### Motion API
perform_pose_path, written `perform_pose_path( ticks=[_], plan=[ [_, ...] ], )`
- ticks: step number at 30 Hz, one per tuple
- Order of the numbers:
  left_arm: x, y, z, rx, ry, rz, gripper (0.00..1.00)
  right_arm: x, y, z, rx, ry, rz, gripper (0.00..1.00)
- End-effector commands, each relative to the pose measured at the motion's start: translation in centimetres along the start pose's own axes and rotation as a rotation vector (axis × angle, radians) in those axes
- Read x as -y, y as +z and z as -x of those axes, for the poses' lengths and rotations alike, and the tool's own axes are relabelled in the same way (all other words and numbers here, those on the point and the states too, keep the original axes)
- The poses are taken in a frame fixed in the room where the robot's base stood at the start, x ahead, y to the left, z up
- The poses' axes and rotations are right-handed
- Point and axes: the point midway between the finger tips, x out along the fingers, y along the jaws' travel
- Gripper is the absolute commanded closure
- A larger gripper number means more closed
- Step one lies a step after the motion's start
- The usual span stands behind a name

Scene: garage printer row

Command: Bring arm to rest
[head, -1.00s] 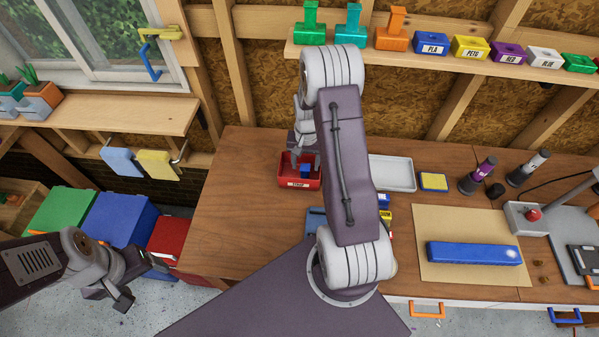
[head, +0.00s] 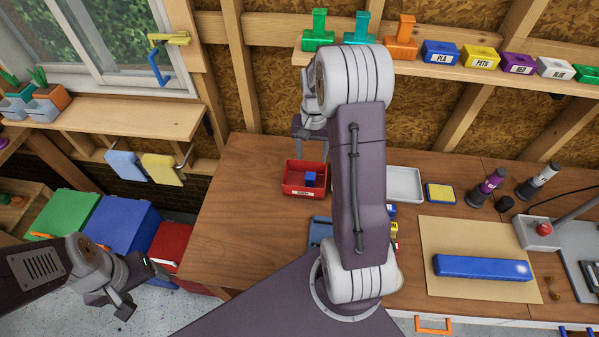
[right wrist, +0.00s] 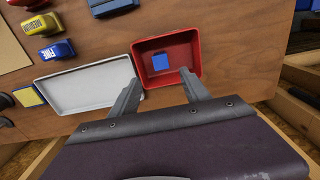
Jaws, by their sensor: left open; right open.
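My right gripper (head: 311,150) is open and empty above the far side of a red bin (head: 303,189) on the workbench. In the right wrist view its two fingers (right wrist: 160,88) are spread, with the red bin (right wrist: 197,55) beyond them. A small blue block (head: 309,179) lies inside the bin, apart from the fingers. It also shows in the right wrist view (right wrist: 160,62). My left gripper (head: 141,283) is open and empty at the lower left, away from the bench, in front of the coloured boxes.
A pale tray (head: 405,184) stands right of the bin, with a yellow-and-blue block (head: 440,193) beside it. A blue bar (head: 482,267) lies on a tan mat (head: 450,235). A shelf (head: 450,70) with coloured blocks runs above the bench (head: 235,215).

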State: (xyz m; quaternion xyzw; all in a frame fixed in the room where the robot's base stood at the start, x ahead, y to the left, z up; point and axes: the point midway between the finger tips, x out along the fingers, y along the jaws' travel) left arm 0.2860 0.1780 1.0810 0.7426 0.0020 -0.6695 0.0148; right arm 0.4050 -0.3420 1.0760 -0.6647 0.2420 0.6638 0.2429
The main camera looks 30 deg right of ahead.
Motion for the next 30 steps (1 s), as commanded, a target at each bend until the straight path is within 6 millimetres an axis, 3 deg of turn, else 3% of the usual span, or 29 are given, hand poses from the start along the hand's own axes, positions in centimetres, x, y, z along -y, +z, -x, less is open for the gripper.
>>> perform_pose_path(
  ticks=[7, 10, 11, 15, 18, 21, 24, 30],
  plan=[
    [0.0, 0.0, -0.1, 0.0, 0.0, 0.0, 0.24, 0.3, 0.1, -0.1, -0.001, 0.0, 0.009, 0.45],
    [0.0, 0.1, -0.9, 0.0, 0.0, 0.0, 0.24, 3.1, 0.5, 0.9, -0.044, -0.015, 0.08, 0.45],
    [0.0, 0.1, -1.2, 0.0, 0.0, 0.0, 0.24, 4.3, 1.4, 1.4, -0.054, -0.019, 0.118, 0.45],
    [0.1, 0.3, -2.7, 0.0, 0.0, 0.0, 0.24, 7.6, 9.8, 1.4, -0.063, -0.036, 0.333, 0.45],
    [0.1, 0.3, -3.2, 0.0, 0.0, 0.0, 0.24, 7.3, 15.2, 0.1, -0.07, -0.046, 0.485, 0.45],
    [0.1, 0.3, -3.3, 0.0, 0.0, 0.0, 0.24, 5.8, 18.8, -1.4, -0.07, -0.048, 0.587, 0.45],
    [0.1, 0.3, -3.1, 0.0, 0.0, 0.0, 0.24, 4.4, 20.2, -2.7, -0.062, -0.043, 0.637, 0.45],
    [0.1, 0.3, -3.1, 0.0, 0.0, 0.0, 0.24, 4.9, 19.6, -2.7, -0.093, -0.053, 0.679, 0.45]
  ],
)
